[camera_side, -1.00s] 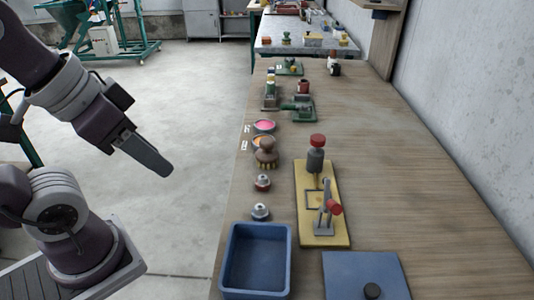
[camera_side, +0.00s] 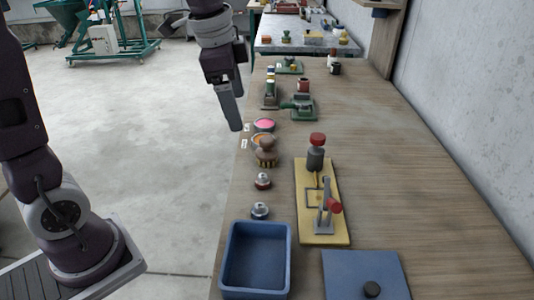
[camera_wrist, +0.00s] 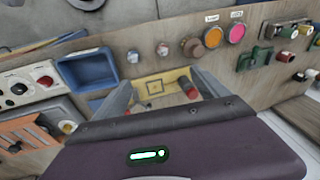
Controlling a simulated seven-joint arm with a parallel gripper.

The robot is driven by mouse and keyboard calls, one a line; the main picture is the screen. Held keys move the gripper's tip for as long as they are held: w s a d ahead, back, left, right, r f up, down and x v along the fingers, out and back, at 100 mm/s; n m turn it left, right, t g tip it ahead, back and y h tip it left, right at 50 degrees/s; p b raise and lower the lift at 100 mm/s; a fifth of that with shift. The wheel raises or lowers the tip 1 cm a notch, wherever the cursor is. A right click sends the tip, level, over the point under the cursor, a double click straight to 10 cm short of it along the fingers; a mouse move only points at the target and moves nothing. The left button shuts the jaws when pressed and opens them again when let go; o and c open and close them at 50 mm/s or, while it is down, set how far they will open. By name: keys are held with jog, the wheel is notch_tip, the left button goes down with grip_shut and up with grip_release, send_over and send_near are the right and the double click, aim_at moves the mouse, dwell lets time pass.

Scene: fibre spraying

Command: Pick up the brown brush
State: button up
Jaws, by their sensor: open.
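The brown brush (camera_side: 266,152) stands on the wooden workbench, knob up and bristles down, close to the bench's left edge in the side view. It sits just in front of an orange-filled round container (camera_side: 262,139). In the wrist view the brush (camera_wrist: 193,47) shows small, above the right finger and left of the orange container. My gripper (camera_side: 234,124) hangs above the bench's left edge, up and left of the brush, apart from it. In the wrist view its two fingers (camera_wrist: 160,82) are spread with nothing held between them.
A pink-filled container (camera_side: 264,125) lies behind the orange one. Two small metal-topped pots (camera_side: 262,181) stand in front of the brush. A yellow board (camera_side: 337,225) with a red-handled clamp is to the right. A blue bin (camera_side: 256,258) is nearest.

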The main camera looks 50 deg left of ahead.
jog(key=w+a+f+m+g, duration=0.1)
jog(key=w+a+f+m, duration=0.15)
jog(key=w+f, duration=0.3)
jog(key=m+g, duration=0.2)
jog(key=m, duration=0.4)
send_over(268, 152)
jog(key=f, duration=1.1)
jog(key=shift+s+a+f, duration=0.1)
jog(key=shift+a+f, duration=0.15)
jog(key=shift+f, duration=0.15)
jog(key=f, duration=0.5)
jog(key=w+f, duration=0.1)
jog(key=f, duration=0.1)
jog(key=shift+a+f, duration=0.25)
jog(key=shift+a, duration=0.05)
jog(key=c, duration=1.5)
notch_tip(268, 152, up, 10)
jog(key=shift+r, duration=0.1)
jog(key=o, duration=0.7)
jog(key=c, duration=0.5)
jog(key=shift+o, duration=0.2)
jog(key=s+d+r, duration=0.1)
jog(key=s+d, duration=0.4)
jog(key=s, duration=0.1)
jog(key=shift+s+a+f, duration=0.1)
jog(key=shift+a+f, duration=0.05)
jog(key=shift+f, duration=2.6)
